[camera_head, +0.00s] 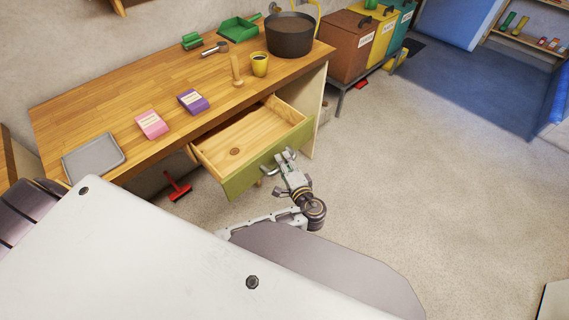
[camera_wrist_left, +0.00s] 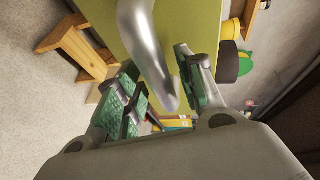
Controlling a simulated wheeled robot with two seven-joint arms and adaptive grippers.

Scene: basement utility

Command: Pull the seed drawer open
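The seed drawer (camera_head: 246,143) stands pulled well out from under the wooden workbench; its bare wood inside shows and looks empty apart from a round knot-like mark on its floor. Its front panel (camera_head: 243,180) is green with a curved metal handle, which shows large in the left wrist view (camera_wrist_left: 150,50). My left gripper (camera_head: 283,160) is at the handle. In the wrist view its two green-padded fingers (camera_wrist_left: 160,80) stand apart on either side of the handle, with some gap visible. My right gripper is not in view.
On the workbench (camera_head: 110,110) are a grey tray (camera_head: 93,158), pink (camera_head: 151,124) and purple (camera_head: 193,101) packets, a yellow cup (camera_head: 260,65) and a dark pot (camera_head: 290,36). A red tool (camera_head: 179,188) lies below. Coloured bins (camera_head: 352,45) stand behind. The floor at right is clear.

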